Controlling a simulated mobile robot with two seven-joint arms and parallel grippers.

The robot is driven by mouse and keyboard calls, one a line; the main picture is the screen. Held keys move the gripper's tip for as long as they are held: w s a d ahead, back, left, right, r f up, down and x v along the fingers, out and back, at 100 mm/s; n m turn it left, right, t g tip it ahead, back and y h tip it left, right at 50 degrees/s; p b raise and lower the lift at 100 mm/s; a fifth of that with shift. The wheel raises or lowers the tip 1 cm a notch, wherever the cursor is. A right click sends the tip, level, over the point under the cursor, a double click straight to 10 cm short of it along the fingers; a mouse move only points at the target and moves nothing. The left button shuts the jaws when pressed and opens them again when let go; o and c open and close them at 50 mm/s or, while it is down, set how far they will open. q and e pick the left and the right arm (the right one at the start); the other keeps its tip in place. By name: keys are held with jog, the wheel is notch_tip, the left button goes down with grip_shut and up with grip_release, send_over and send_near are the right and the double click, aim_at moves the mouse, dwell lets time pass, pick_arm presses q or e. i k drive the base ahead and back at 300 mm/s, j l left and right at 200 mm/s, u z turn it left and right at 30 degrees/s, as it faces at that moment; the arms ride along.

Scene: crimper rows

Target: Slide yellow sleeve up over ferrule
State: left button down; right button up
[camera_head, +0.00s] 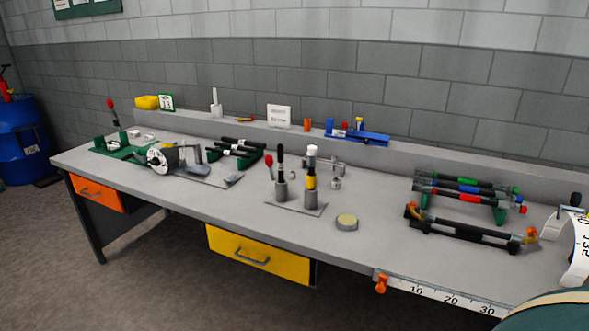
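The yellow sleeve (310,182) is a short band around an upright rod standing in a grey holder (310,199) on a flat grey plate (284,205) near the middle of the bench. Above the sleeve is a dark stretch of the rod (311,167). A pale cap-like piece, perhaps the ferrule (312,151), is at the top, apart from the sleeve. A second dark upright rod (281,165) stands in its own holder to the left. Neither of my grippers is in view.
A round tin (347,222) sits on the bench right of the plate. Racks of horizontal rods (465,193) stand further right, and a reel-like device (163,158) is at left. A white numbered scale part (579,245) is at the right edge. The bench front centre is clear.

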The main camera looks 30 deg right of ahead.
aim_at(311, 182)
jog(key=z, duration=1.05)
